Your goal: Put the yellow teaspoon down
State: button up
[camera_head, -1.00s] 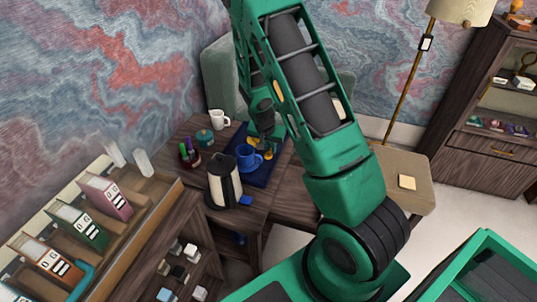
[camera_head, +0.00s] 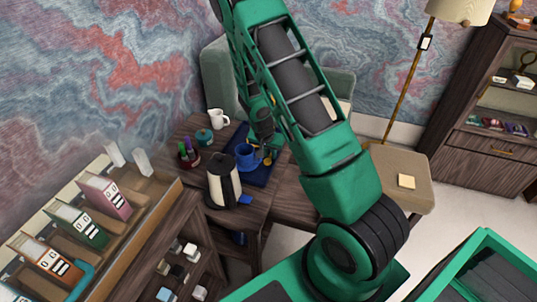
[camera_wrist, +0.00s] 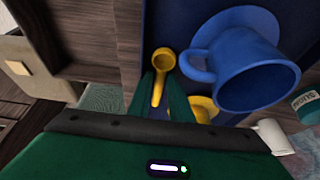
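The yellow teaspoon (camera_wrist: 162,60) shows in the wrist view with its round bowl just beyond my fingertips and its handle between the two green fingers. My gripper (camera_wrist: 163,84) appears shut on the handle. The spoon is over or at the dark blue tray, left of the blue mug (camera_wrist: 250,72); whether it touches the tray is unclear. In the head view my gripper (camera_head: 267,150) is low over the right part of the tray (camera_head: 255,176), beside the blue mug (camera_head: 245,158), and partly hides the yellow things there.
Another yellow item (camera_wrist: 204,108) lies partly hidden behind my right finger. A kettle (camera_head: 223,182) stands in front of the tray. A white jug (camera_head: 217,119), a teal pot (camera_head: 204,137) and a pen holder (camera_head: 188,156) stand on the desk's left and back.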

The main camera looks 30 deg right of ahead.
jog(key=s+a+r+g, duration=0.1)
jog(key=s+r, duration=0.4)
jog(key=r, duration=0.4)
jog(key=s+r, duration=0.5)
jog(key=r, duration=0.5)
jog(key=s+a+r+n+g+y, duration=0.1)
jog(key=s+r, duration=0.5)
jog(key=s, duration=0.6)
jog(key=s+a+r+n+y, duration=0.2)
jog(key=s+r, duration=0.4)
jog(key=s, duration=0.7)
jog(key=shift+s+n+g+y, duration=0.2)
jog(key=shift+n+g+y, duration=0.1)
jog(key=shift+n+g, duration=0.15)
jog(key=shift+r, duration=0.1)
